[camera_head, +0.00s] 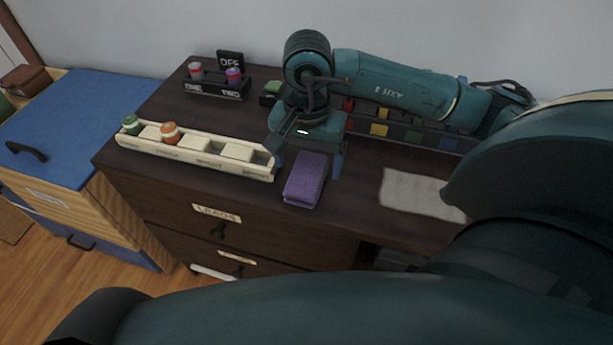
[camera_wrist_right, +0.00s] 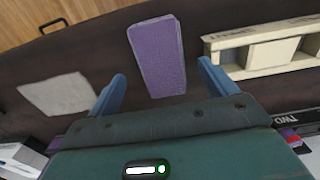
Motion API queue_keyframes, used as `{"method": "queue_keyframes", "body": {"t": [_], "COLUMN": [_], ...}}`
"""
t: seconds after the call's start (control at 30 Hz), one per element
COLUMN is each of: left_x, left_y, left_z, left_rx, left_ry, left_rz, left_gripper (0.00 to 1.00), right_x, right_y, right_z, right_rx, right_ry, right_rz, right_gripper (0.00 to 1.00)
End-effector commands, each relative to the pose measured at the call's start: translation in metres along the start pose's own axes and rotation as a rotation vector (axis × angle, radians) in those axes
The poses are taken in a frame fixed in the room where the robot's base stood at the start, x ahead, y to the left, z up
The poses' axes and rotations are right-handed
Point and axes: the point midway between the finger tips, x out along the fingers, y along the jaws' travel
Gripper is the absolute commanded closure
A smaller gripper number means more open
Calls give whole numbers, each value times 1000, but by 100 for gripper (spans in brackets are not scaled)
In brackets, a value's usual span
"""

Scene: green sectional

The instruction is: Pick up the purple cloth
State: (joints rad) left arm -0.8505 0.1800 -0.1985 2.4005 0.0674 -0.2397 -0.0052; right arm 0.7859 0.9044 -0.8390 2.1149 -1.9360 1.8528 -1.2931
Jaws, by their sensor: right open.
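The purple cloth (camera_head: 305,181) is a folded rectangular block lying on the dark brown dresser top near its front edge. It also shows in the right wrist view (camera_wrist_right: 157,58), just ahead of the gap between the fingers. My right gripper (camera_head: 308,163) is above and just behind the cloth, with one blue finger to each side. It is open and empty in the right wrist view (camera_wrist_right: 161,85). How far the fingertips are above the top is hard to tell. My left gripper does not show.
A cream slotted tray (camera_head: 196,155) with a green and an orange-topped item stands close left of the cloth. A pale flat cloth (camera_head: 420,191) lies to the right. A black rack (camera_head: 217,88) and a row of coloured blocks (camera_head: 400,128) are behind. A blue-topped cabinet (camera_head: 70,125) stands left.

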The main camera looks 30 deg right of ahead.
Motion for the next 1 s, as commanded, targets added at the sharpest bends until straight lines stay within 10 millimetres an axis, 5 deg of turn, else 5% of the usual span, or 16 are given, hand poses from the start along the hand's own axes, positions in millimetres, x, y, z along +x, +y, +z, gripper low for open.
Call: {"method": "queue_keyframes", "body": {"t": [0.17, 0.43, 1.0], "left_x": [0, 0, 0], "left_y": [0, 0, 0], "left_z": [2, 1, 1], "left_rx": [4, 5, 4], "left_ry": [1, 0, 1], "left_rz": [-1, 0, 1], "left_gripper": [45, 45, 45], "right_x": [23, 26, 25], "right_y": [-1, -1, -1], "right_z": [0, 0, 0], "right_rx": [0, 0, 0], "right_ry": [-2, 0, 0], "right_rz": [0, -2, -2], "right_gripper": [15, 15, 61]}}
